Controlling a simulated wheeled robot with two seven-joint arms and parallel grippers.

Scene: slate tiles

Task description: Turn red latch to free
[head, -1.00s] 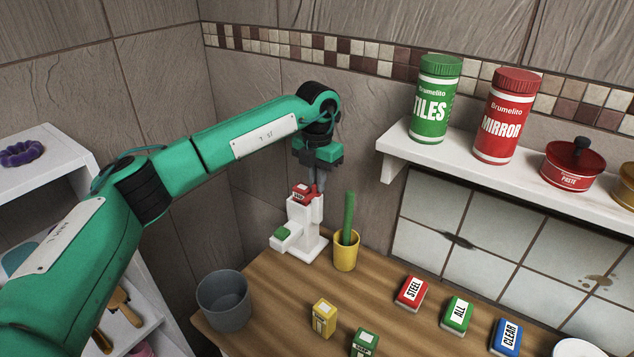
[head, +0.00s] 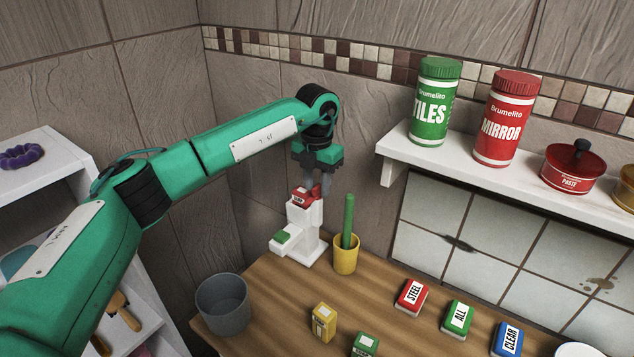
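A white stand (head: 306,240) stands at the back left corner of the wooden table. A red part (head: 302,195) with a small dark-lettered label sits at its top; I take this for the red latch. A green part (head: 281,237) is on the stand's low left arm. My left gripper (head: 318,188) points down at the top of the stand, with its grey fingers just behind and right of the red part. The red part and the small size hide whether the fingers grip anything. My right gripper is out of view.
A yellow cup (head: 345,256) with a green stick stands close right of the stand. A grey bucket (head: 223,303) is at the table's left edge. Several labelled blocks, including a red one (head: 411,296), lie further right. A white wall shelf (head: 396,160) holds jars.

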